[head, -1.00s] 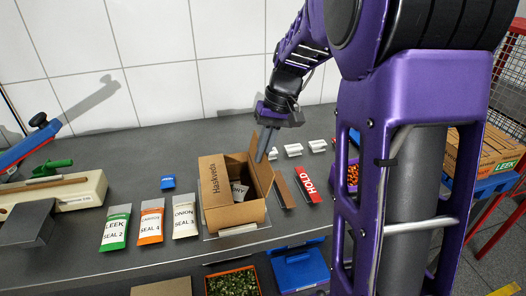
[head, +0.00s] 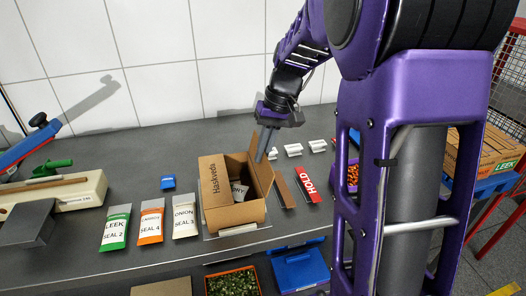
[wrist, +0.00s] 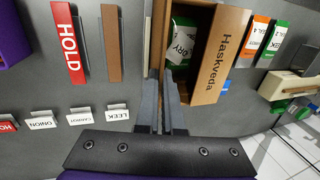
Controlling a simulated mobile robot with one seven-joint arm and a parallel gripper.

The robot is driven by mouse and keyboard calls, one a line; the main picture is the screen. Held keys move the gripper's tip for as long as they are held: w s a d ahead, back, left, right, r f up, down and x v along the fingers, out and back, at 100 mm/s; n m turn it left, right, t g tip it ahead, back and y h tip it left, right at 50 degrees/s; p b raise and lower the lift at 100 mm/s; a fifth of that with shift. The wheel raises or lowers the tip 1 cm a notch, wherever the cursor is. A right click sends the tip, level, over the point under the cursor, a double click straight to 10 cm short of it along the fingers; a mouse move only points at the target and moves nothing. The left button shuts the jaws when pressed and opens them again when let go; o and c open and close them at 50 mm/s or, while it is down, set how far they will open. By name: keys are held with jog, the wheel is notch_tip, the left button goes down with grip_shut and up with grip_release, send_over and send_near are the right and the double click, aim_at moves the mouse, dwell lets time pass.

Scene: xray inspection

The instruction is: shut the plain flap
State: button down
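The cardboard box (head: 235,214) stands open on the grey counter; a packet with a white label (wrist: 184,42) is inside. Its flap printed "Haskveda" (head: 215,181) stands up on the left and also shows in the wrist view (wrist: 221,55). The plain flap (head: 261,173) stands up and leans outward on the right side. My gripper (head: 267,146) points down at the top of the plain flap. In the wrist view, its two fingers (wrist: 161,84) are a little apart, with the flap's edge at their tips. Whether they touch it is unclear.
A red HOLD sign (head: 308,186) and a brown strip (head: 282,188) lie right of the box. White label holders (head: 293,150) stand behind. Several seed packets (head: 151,220) lie to the left. A blue bin (head: 299,267) and a bin of greens (head: 233,283) sit in front.

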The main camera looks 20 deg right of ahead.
jog(key=shift+r, duration=0.1)
jog(key=shift+a+r+h+p, duration=0.2)
jog(key=shift+a+h+p, duration=0.25)
jog(key=shift+h+p, duration=0.3)
jog(key=shift+a+h+p, duration=0.4)
jog(key=shift+h+p, duration=0.2)
jog(key=shift+h, duration=0.05)
jog(key=a+h, duration=0.1)
jog(key=h, duration=0.2)
jog(key=a+f+h, duration=0.1)
jog(key=a+h, duration=0.1)
jog(key=h, duration=0.1)
jog(key=a+f+h, duration=0.1)
jog(key=h, duration=0.2)
jog(key=shift+a, duration=0.2)
jog(key=shift+a+f+h+b, duration=0.25)
jog(key=shift+a+f+h, duration=0.15)
jog(key=shift+h, duration=0.8)
jog(key=shift+a+f+h+b, duration=0.25)
jog(key=shift+f+h, duration=0.25)
jog(key=shift+h, duration=0.7)
